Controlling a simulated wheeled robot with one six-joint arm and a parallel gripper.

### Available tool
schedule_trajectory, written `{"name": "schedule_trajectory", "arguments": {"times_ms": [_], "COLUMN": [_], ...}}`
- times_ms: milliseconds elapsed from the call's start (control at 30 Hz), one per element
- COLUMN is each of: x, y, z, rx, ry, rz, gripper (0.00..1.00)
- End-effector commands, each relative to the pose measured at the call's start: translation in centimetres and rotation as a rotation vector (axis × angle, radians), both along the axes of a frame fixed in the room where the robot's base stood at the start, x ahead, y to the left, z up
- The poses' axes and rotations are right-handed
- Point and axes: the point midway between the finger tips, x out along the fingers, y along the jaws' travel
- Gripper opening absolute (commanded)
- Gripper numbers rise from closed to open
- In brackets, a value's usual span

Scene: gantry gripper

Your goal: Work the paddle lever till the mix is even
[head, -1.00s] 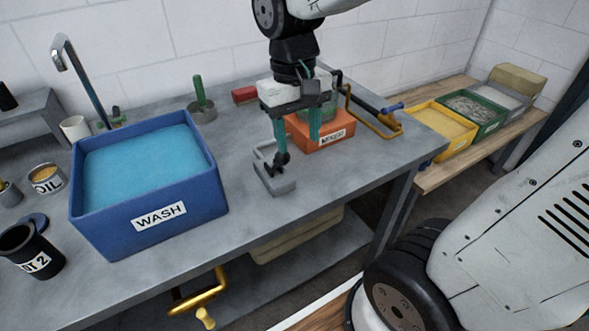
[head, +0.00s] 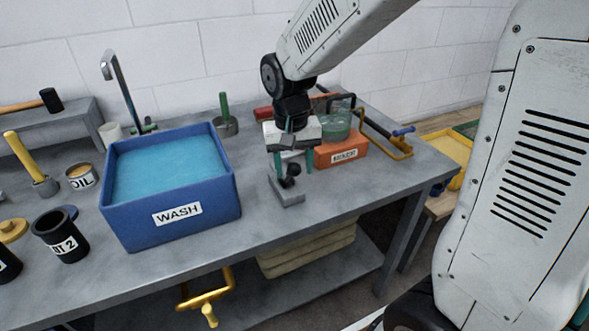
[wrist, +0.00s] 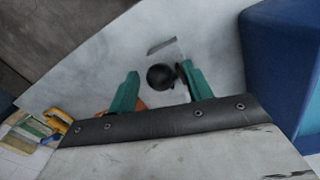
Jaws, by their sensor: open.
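The mixer is an orange box (head: 342,150) with a label and a green see-through bowl (head: 336,125) on top, at the back right of the bench. In front of it stands a grey base (head: 287,195) with a short lever ending in a black ball knob (head: 293,169). My gripper (head: 294,166) is open above this base, its teal fingers on either side of the knob. In the wrist view the black knob (wrist: 160,77) shows between the fingertips, nearer the right one; I cannot tell if it touches. The bowl's contents are not clear.
A blue WASH tub (head: 130,215) of blue liquid stands left of the gripper. A yellow frame with a blue handle (head: 403,131) lies right of the mixer. A green-handled tool (head: 225,112) stands behind. The bench front (head: 345,190) between base and right edge is clear.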

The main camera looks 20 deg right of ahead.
Motion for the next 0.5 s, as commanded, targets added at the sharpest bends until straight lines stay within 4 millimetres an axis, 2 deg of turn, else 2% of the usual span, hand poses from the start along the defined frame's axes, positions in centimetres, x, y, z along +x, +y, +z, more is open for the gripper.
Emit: {"name": "schedule_trajectory", "arguments": {"times_ms": [133, 400, 433, 500], "x": [-0.05, -0.05, -0.05, -0.05], "y": [-0.02, 0.02, 0.02, 0.02], "z": [-1.18, -1.37, -1.37, -1.37], "rx": [-0.001, 0.000, 0.000, 0.000], "ry": [0.001, 0.000, 0.000, 0.000], "rz": [0.001, 0.002, 0.002, 0.002], "gripper": [0.50, 0.50, 0.48, 0.28]}}
